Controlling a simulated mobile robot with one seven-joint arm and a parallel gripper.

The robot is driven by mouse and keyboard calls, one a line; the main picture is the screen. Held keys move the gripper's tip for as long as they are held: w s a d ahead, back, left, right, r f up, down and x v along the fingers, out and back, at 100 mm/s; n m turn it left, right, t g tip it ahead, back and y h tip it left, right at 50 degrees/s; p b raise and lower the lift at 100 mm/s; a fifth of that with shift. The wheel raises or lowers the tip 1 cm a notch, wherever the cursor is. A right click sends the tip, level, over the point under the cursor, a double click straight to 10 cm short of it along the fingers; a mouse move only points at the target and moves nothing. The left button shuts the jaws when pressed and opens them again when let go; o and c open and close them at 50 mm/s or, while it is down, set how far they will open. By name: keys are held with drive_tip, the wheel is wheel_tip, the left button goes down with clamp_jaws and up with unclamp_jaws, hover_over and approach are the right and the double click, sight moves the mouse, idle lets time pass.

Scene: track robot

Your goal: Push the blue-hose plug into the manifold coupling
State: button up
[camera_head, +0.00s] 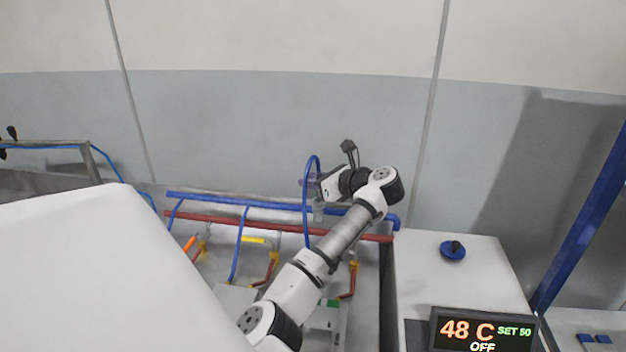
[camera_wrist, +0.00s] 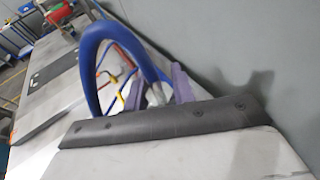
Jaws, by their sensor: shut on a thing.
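The blue hose (camera_head: 306,212) rises in a tall loop beside my gripper (camera_head: 309,182) in the head view. In the wrist view the hose (camera_wrist: 88,72) arches large on the left and comes down to a grey plug (camera_wrist: 155,95). The two purple fingers of my gripper (camera_wrist: 158,90) are shut on this plug. In the head view a grey upright fitting (camera_head: 318,210), apparently the manifold coupling, stands at the blue manifold pipe (camera_head: 262,204) just below my gripper. I cannot tell whether the plug touches it or is in it.
A red pipe (camera_head: 232,220) runs below the blue one, with several thin blue and red branch lines with yellow parts. A wall (camera_head: 270,120) stands close behind.

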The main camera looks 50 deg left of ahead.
drive_tip(key=shift+f+b, duration=0.35)
drive_tip(key=shift+f, duration=1.3)
drive_tip(key=o, duration=1.1)
drive_tip(key=shift+r, duration=0.1)
